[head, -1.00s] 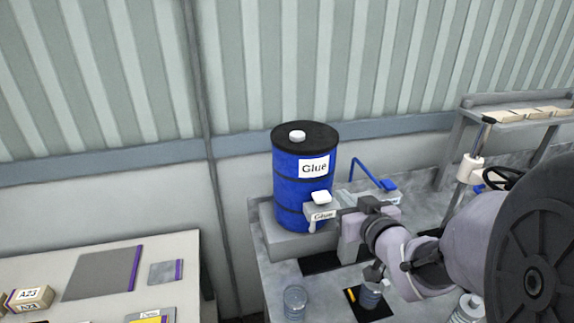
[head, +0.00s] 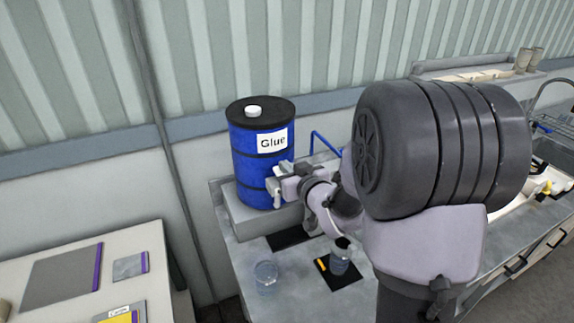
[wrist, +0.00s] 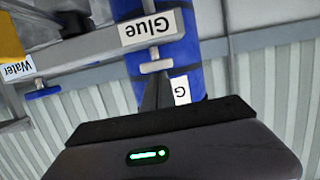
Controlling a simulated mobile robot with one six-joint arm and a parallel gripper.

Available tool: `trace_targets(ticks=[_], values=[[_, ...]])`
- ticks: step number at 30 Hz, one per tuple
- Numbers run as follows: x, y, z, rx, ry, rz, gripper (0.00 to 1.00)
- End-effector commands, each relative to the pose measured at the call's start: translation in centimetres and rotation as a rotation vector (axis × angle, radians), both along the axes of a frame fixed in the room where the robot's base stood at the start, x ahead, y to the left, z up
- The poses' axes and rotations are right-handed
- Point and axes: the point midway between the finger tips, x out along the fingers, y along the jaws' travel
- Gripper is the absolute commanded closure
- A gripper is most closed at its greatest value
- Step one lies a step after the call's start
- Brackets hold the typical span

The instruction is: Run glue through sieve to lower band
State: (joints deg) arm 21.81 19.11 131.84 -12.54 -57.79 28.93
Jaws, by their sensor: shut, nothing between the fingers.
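A blue drum (head: 250,140) with a black lid and a "Glue" label stands on a grey block at the back of the counter. In the wrist view the drum (wrist: 193,58) appears upside down, with a "Glue" sign (wrist: 150,28) and a pale T-shaped tap handle (wrist: 156,66) in front. My gripper (head: 277,190) is at the drum's front right side; its shut, empty fingers (wrist: 158,88) point at the handle, and contact is unclear. A clear cup (head: 340,263) stands on a black mat beside a yellow strip, with a dark piece above it. I cannot clearly make out the sieve or band.
An empty-looking clear glass (head: 265,276) stands near the counter's front left. A blue lever pipe (head: 325,142) is right of the drum; a "Water" sign (wrist: 18,66) shows in the wrist view. A separate table (head: 120,235) holds flat plates. My arm hides much of the right.

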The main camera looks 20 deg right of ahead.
Motion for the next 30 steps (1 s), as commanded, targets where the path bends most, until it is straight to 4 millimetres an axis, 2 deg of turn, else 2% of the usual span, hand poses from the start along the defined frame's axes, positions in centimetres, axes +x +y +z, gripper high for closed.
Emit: trace_targets(ticks=[6,13,30], values=[[0.0,0.0,-0.2,0.0,0.0,0.0,1.0],[0.0,0.0,-2.3,0.0,0.0,0.0,1.0],[-0.1,0.0,-2.2,0.004,0.01,0.0,1.0]])
